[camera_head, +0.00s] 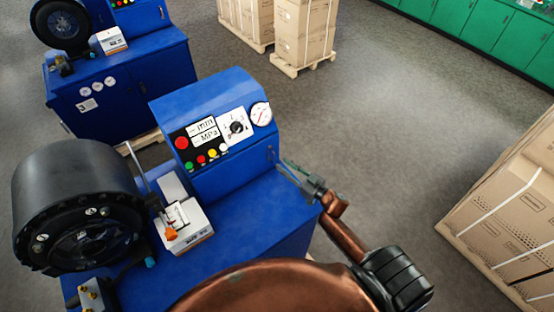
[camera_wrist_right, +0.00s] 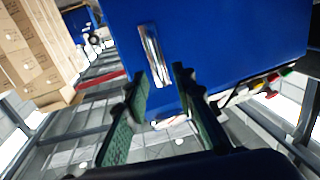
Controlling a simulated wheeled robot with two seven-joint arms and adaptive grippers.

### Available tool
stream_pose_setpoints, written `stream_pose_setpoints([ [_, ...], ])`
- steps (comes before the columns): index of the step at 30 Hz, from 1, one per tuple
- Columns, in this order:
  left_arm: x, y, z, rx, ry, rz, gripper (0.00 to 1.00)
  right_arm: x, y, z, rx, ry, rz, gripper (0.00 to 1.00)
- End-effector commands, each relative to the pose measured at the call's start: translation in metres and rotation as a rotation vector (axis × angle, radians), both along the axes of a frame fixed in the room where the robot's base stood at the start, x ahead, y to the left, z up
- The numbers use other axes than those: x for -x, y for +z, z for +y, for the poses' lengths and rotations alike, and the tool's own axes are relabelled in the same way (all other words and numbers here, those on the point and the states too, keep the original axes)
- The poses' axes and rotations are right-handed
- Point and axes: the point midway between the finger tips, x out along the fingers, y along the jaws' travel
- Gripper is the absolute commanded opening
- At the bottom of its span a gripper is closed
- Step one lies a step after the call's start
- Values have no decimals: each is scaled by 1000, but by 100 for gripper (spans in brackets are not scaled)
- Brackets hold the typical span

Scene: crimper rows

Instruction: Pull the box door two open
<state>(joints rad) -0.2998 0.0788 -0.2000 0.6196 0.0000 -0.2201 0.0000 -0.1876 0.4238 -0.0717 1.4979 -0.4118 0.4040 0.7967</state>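The near blue crimper has a blue control box (camera_head: 225,130) with buttons, a display and a gauge. A small handle (camera_head: 271,154) shows at its right side. In the right wrist view, a silver handle (camera_wrist_right: 154,55) stands on a flat blue panel (camera_wrist_right: 220,40), which looks shut. My right gripper (camera_head: 286,170) is beside the box's lower right edge. In the wrist view its green fingers (camera_wrist_right: 161,76) are spread, with the handle's lower end between or just in front of the tips; contact cannot be told. No door number is readable on this box. My left gripper is out of view.
A black round crimping head (camera_head: 75,205) and a small white device (camera_head: 186,228) sit left of the box. Another blue crimper (camera_head: 125,85) stands behind. Strapped cartons (camera_head: 510,220) stand at right, more cartons (camera_head: 303,35) at the back. The floor right of the box is clear.

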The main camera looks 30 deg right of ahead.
Motion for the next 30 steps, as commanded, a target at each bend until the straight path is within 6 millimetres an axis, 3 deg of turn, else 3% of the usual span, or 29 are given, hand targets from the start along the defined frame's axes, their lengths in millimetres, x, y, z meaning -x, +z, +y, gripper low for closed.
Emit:
stream_pose_setpoints([
  [3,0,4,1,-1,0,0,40,-20,2,6,-2,0,-2,24],
  [9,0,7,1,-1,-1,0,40,-42,1,12,0,0,-1,24],
  [20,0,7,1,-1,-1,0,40,-47,0,14,0,-1,1,24],
  [30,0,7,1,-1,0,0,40,-47,0,13,0,-1,1,2],
])
